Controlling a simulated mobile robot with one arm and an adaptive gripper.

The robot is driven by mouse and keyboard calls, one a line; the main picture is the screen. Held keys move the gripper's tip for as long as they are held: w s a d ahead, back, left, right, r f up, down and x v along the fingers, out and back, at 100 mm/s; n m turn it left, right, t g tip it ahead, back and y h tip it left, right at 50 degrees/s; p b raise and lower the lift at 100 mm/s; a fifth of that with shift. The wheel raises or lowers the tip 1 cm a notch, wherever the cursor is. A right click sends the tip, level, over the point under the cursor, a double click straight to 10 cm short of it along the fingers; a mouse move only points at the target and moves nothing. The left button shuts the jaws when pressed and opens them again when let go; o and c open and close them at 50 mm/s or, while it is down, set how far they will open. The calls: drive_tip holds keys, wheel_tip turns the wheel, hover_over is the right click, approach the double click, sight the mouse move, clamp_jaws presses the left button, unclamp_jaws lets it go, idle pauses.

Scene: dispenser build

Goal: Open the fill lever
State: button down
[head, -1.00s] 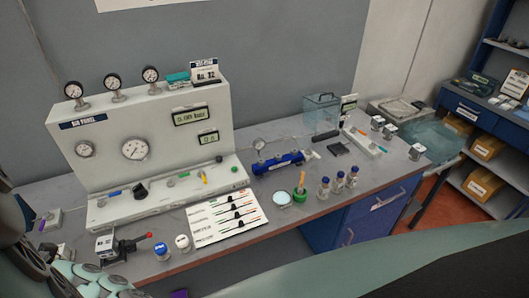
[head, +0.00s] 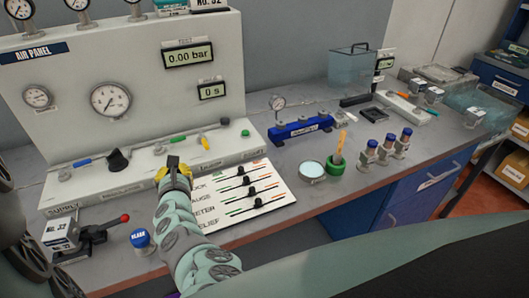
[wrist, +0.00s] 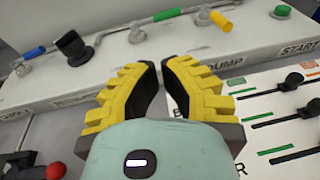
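The air panel's (head: 240,75) ledge carries a blue lever (head: 82,162), a green lever (head: 179,139) and a yellow lever (head: 204,142). No readable label shows which is the fill lever; the green one sits between the black knob (head: 118,160) and the yellow one. My gripper (head: 173,163) is at the ledge's front edge, below the green lever. In the wrist view, my gripper (wrist: 162,88) has its yellow fingers apart with nothing between them. The green lever (wrist: 167,14) and yellow lever (wrist: 221,21) lie beyond the fingertips, not touched. A "DUMP" label is near the yellow lever.
A white card with sliders (head: 240,195) lies right of my arm. A device with a red-knobbed lever (head: 85,235) and a blue-capped "BLANK" jar (head: 142,243) stand at front left. The panel display (head: 188,55) reads 0.00 bar. A green button (head: 245,132) is at the ledge's right end.

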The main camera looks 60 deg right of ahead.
sight(179, 153)
drive_tip(key=shift+d+r+h, duration=0.1)
drive_tip(key=shift+d+h, duration=0.2)
drive_tip(key=shift+d, duration=0.25)
drive_tip(key=b+x, duration=0.3)
drive_tip(key=x, duration=0.2)
drive_tip(key=b+x, duration=0.3)
drive_tip(key=x, duration=0.2)
drive_tip(key=shift+w+d+f, duration=0.15)
drive_tip(key=shift+w+f, duration=0.05)
drive_tip(key=shift+f, duration=0.1)
drive_tip(key=shift+b+x, duration=0.95)
drive_tip(key=shift+x, duration=0.5)
drive_tip(key=shift+r, duration=0.1)
drive_tip(key=shift+w+b, duration=0.15)
drive_tip(key=shift+b, duration=0.2)
